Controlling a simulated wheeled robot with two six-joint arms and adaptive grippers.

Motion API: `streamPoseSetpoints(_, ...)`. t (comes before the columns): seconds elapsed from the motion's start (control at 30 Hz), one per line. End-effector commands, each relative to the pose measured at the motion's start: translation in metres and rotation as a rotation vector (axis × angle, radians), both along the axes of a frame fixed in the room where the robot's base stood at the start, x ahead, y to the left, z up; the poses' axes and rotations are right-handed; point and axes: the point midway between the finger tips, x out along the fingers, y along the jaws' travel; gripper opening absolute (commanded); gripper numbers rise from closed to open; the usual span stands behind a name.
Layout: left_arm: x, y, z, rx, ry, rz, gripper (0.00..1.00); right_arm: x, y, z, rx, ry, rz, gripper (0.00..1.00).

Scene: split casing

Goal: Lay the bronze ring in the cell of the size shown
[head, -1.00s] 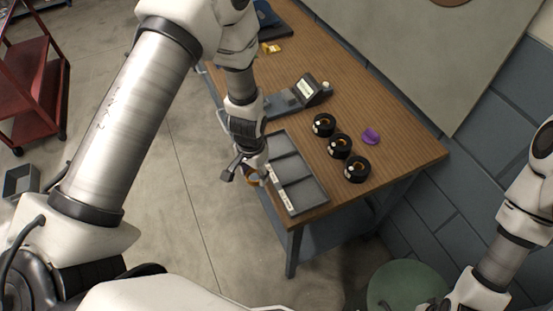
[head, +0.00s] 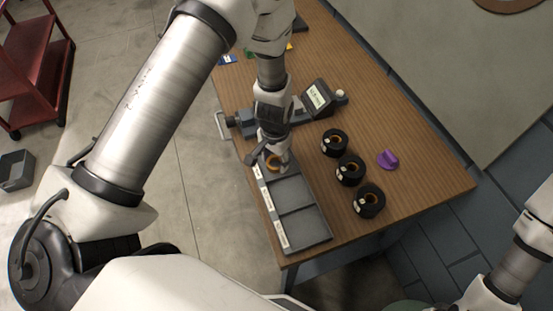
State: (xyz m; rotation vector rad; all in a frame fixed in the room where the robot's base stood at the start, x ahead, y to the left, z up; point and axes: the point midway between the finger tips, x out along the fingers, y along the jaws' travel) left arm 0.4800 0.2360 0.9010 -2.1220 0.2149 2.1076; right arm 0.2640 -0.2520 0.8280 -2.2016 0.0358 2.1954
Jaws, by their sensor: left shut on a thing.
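The grey tray (head: 308,243) lies on the wooden table near its left front edge. It is split into cells in a row, with small white labels (head: 283,234) along its left rim, too small to read. My left gripper (head: 273,163) is shut on the bronze ring (head: 271,166) at the far end of the tray. The ring appears over the far cell; I cannot tell whether it touches the tray floor. A grey device with a tilted display (head: 319,96) stands just beyond the tray; its reading is too small to tell. My right gripper is out of view.
Several black rings, such as the nearest one (head: 368,201), stand in a row right of the tray. A purple object (head: 388,159) lies further right. Small blue and green items lie at the table's far left. The table's right front is clear.

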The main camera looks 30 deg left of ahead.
Motion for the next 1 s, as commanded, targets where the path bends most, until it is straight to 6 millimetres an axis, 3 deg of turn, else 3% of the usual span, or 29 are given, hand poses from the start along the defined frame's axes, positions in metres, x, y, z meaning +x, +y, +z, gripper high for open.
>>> streamPoseSetpoints(0.2, 0.001, 0.0, -0.001, 0.0, -0.001, 0.0, 0.11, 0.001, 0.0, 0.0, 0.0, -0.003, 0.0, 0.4)
streamPoseSetpoints(0.23, 0.0, 0.0, 0.0, 0.0, -0.001, 0.0, 0.64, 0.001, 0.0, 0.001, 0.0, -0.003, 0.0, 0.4)
streamPoseSetpoints(0.67, 0.001, 0.0, 0.01, 0.0, -0.004, -0.002, 0.64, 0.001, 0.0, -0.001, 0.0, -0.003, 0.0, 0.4)
streamPoseSetpoints(1.0, 0.001, 0.0, 0.09, 0.0, -0.007, 0.0, 0.64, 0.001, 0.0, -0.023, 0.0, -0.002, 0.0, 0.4)
